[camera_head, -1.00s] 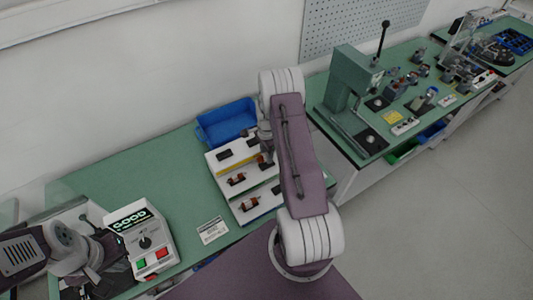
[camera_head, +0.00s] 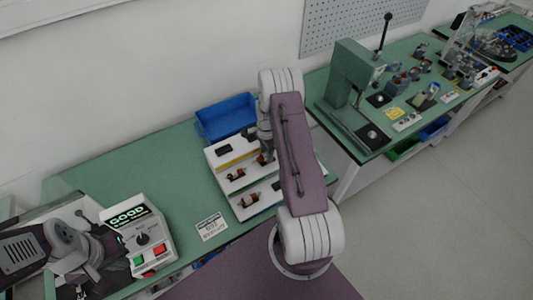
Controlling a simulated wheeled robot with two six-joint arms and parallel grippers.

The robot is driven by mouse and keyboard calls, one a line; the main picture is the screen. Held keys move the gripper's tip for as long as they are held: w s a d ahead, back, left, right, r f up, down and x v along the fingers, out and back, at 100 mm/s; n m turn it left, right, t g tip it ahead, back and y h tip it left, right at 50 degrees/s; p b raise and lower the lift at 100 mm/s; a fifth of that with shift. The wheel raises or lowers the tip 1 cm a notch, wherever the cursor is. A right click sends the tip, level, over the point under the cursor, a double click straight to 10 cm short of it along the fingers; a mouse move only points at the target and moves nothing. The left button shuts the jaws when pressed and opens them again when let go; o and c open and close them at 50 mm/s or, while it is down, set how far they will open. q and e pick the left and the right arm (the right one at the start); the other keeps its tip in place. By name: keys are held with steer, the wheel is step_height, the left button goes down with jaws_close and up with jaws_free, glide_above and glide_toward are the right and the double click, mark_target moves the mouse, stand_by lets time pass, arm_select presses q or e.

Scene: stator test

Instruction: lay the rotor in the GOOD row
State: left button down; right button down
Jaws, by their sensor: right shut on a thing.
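A white rack (camera_head: 223,180) with stepped rows stands on the green bench. Copper-and-dark rotors lie on it, one on the middle level (camera_head: 236,174) and one on the front level (camera_head: 249,201). My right gripper (camera_head: 263,152) points down over the rack's back part, partly hidden by my arm. It is shut on a rotor (camera_head: 262,160), of which only a small part shows. I cannot read which row is marked GOOD. My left gripper (camera_head: 88,268) is at the lower left beside the tester (camera_head: 152,238); its fingers are unclear. The tester's display reads GOOD.
A blue bin (camera_head: 226,117) stands behind the rack. A printed card (camera_head: 211,226) lies left of the rack's front. A green press (camera_head: 350,72) and small parts stand on the right bench. The bench (camera_head: 140,172) left of the rack is clear.

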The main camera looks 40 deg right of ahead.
steer(key=shift+f, duration=0.35)
steer(key=shift+f+b, duration=0.25)
steer(key=shift+b, duration=0.15)
steer(key=c, duration=0.9)
jaws_free()
steer(key=shift+w+r, duration=0.1)
steer(key=shift+r, duration=0.3)
step_height(320, 180, up, 8)
steer(key=shift+r+b, duration=0.2)
steer(key=shift+b, duration=0.95)
